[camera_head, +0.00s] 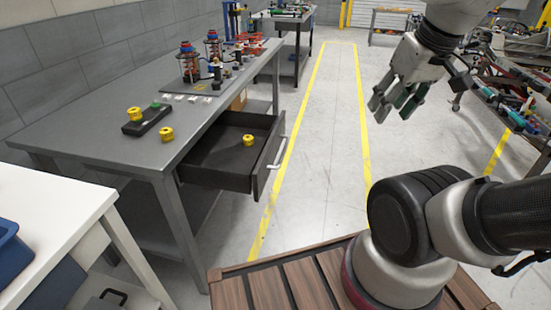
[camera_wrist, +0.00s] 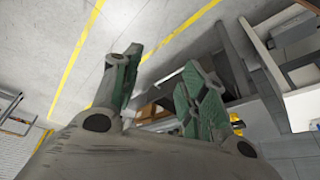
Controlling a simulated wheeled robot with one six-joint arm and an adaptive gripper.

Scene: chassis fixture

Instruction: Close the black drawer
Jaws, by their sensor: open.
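The black drawer (camera_head: 217,158) is pulled out from under the grey workbench (camera_head: 132,104) in the head view. Its front panel faces right and carries a pale bar handle (camera_head: 281,152). A yellow part (camera_head: 249,140) lies inside the drawer. My gripper (camera_head: 394,104) is open and empty, raised in the air to the right of the drawer and well apart from it. In the wrist view my gripper (camera_wrist: 163,82) shows its green-padded fingers spread, with floor and part of a bench beyond. I cannot clearly make out the drawer in that view.
On the bench are a black block (camera_head: 147,119) with a green button, loose yellow parts (camera_head: 166,133) and a fixture (camera_head: 188,64). A white table (camera_head: 50,205) stands at lower left. Cluttered racks (camera_head: 515,105) stand at right. The floor between drawer and gripper is clear.

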